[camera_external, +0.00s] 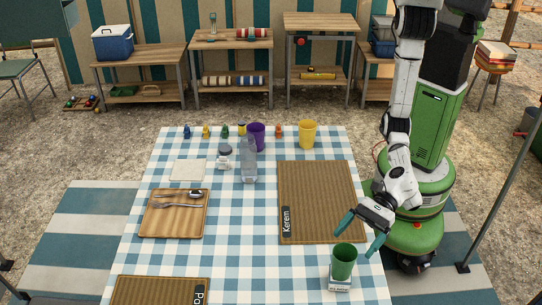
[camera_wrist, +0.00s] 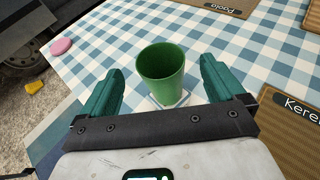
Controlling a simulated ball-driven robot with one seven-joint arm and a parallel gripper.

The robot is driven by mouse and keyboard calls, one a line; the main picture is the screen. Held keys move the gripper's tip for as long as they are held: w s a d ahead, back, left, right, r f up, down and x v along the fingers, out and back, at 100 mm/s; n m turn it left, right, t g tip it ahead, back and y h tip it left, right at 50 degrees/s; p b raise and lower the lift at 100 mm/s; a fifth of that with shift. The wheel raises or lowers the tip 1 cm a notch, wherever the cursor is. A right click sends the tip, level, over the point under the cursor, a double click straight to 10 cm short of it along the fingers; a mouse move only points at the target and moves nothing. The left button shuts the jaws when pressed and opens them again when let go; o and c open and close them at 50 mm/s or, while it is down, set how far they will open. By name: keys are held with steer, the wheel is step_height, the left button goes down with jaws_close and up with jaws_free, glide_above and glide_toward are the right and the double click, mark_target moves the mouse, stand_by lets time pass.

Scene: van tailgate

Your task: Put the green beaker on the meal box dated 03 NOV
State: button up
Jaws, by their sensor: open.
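The green beaker (camera_external: 344,261) stands upright at the front right of the checked table. It appears to rest on a small pale box (camera_external: 340,284) with a label too small to read, so I cannot tell its date. My gripper (camera_external: 361,233) is open and empty just behind and above the beaker. In the wrist view the green beaker (camera_wrist: 160,72) shows between and beyond the two teal fingers, apart from both. A pale corner of the box (camera_wrist: 182,100) shows below the beaker; the rest is hidden.
A woven mat marked Kerem (camera_external: 318,200) lies behind the beaker. A wooden tray with cutlery (camera_external: 174,222), a clear bottle (camera_external: 249,165), a purple cup (camera_external: 257,137) and a yellow cup (camera_external: 307,134) stand farther off. The cloth left of the beaker is clear.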

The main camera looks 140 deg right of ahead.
steer(key=v, duration=0.5)
steer(key=shift+s, duration=0.1)
steer(key=s+d+f+m+g+h, duration=0.1)
steer(key=d+f+m+g+h, duration=0.1)
steer(key=d+m, duration=0.4)
steer(key=s+d+f+m+g+h, duration=0.1)
steer(key=s+d+f+m+g, duration=0.1)
steer(key=d+m, duration=0.45)
steer(key=s+d+f+m+g, duration=0.2)
steer(key=s+d+m, duration=0.2)
steer(key=s+m, duration=0.1)
steer(key=s+d+f+m+g, duration=0.1)
steer(key=s+d+m+g, duration=0.1)
steer(key=s+d+m, duration=0.2)
steer(key=s+d+f+m+g, duration=0.2)
steer(key=s+d+m, duration=0.3)
steer(key=m, duration=0.2)
steer(key=shift+s+d+f+g+y, duration=0.3)
steer(key=shift+d+g+y, duration=0.05)
steer(key=shift+g+y, duration=0.05)
steer(key=s+m+g+y, duration=0.1)
steer(key=s+m, duration=0.2)
steer(key=m, duration=0.1)
steer(key=s+m+g+y, duration=0.1)
steer(key=s+m, duration=0.2)
steer(key=s, duration=0.1)
steer(key=shift+s+m, duration=0.3)
steer(key=shift+m, duration=0.05)
